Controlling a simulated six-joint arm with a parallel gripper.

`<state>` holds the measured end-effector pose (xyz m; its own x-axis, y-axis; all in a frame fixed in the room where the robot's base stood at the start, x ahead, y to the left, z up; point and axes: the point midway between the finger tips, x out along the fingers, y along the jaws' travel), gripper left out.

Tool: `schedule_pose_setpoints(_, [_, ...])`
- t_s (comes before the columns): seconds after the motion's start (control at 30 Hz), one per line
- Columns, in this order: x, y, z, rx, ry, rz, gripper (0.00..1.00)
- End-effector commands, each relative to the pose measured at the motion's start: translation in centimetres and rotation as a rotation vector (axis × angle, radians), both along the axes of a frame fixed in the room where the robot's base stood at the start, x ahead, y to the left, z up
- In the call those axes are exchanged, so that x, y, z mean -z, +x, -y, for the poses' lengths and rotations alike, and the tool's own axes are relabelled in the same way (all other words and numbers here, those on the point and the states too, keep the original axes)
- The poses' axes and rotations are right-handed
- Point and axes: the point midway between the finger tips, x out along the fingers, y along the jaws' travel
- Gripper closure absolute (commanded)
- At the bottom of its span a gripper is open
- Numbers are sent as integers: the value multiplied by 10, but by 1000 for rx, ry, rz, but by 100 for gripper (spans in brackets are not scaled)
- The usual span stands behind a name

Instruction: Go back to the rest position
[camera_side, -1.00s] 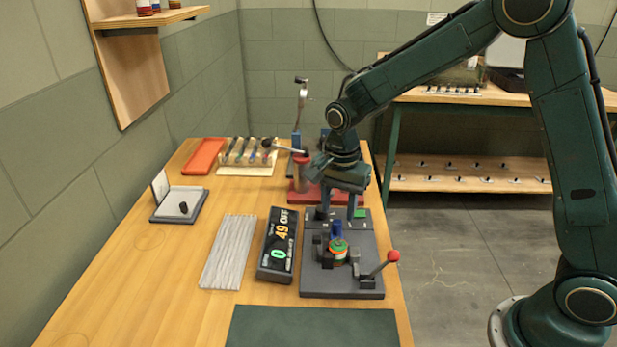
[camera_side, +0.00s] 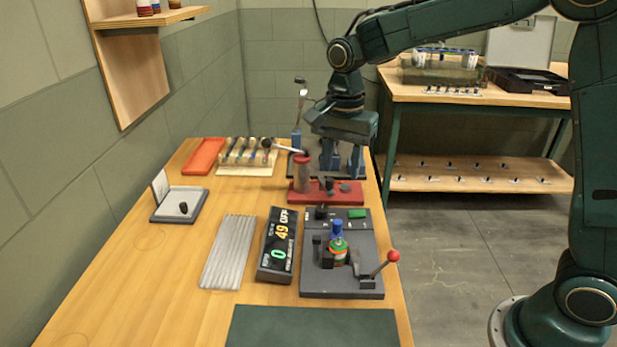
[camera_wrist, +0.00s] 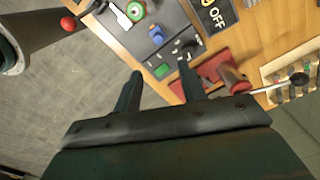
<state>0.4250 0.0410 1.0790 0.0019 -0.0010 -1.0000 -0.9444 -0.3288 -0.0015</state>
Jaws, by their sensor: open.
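My gripper (camera_side: 342,160) is open and empty in the side view, raised at the far end of the bench, above and behind the red fixture. In the wrist view its two fingers (camera_wrist: 158,88) are spread apart with nothing between them. The dark grey test station (camera_side: 368,240) stands in front of it, with a green button, a red-knobbed lever and a small green-orange-blue part (camera_side: 338,246) clamped in it. The part also shows in the wrist view (camera_wrist: 136,12), clear of the fingers.
The red fixture (camera_side: 318,194) with its upright cylinder and lever stands below my gripper. A display reading "0", "49" and "OFF" (camera_side: 277,245), a ribbed grey plate (camera_side: 228,252), a rack (camera_side: 246,170) and an orange tray (camera_side: 204,157) share the bench. A green mat (camera_side: 310,327) lies in front.

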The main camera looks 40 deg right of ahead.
Motion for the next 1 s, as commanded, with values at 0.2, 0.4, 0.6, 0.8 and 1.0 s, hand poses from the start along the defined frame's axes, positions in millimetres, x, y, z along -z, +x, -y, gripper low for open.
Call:
schedule_pose_setpoints(0.2, [-1,-1,0,-5,0,3,59])
schedule_pose_setpoints(0.4, [-12,-12,3,-60,2,28,59])
schedule_pose_setpoints(0.6, [-34,-38,10,-192,-1,82,59])
schedule_pose_setpoints(0.8, [-57,-74,17,-366,-18,151,59])
schedule_pose_setpoints(1.0, [-72,-110,24,-539,-49,218,59])
